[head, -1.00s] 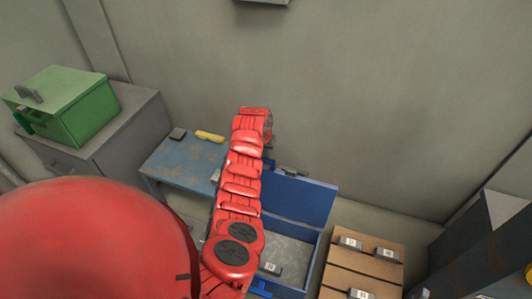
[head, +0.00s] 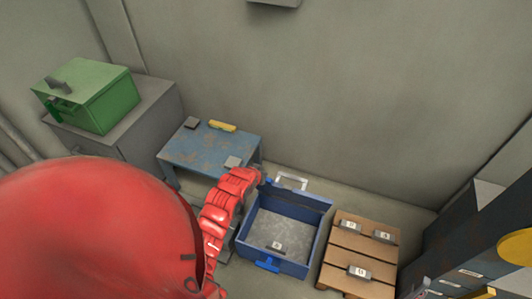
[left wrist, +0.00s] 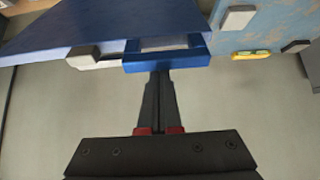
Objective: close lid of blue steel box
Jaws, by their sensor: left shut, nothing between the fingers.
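The blue steel box (head: 310,243) stands open on the floor in the head view, with a numbered grey block (head: 277,245) inside. Its lid (head: 305,199) is up at the back edge and shows as a narrow dark blue strip; its exact tilt is hard to tell. In the left wrist view the lid's broad blue panel (left wrist: 100,25) fills the upper left, with a blue bracket (left wrist: 167,66) at its edge. My left gripper (left wrist: 160,75) is shut and empty, its tips at or just under that bracket; contact is unclear. My right gripper is not in view.
A worn blue table (head: 205,150) holds a yellow item (head: 222,126) and grey blocks behind my left arm. A wooden pallet (head: 345,252) with numbered blocks stands right of the box. A green box (head: 95,95) sits on a grey cabinet (head: 160,100) at left.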

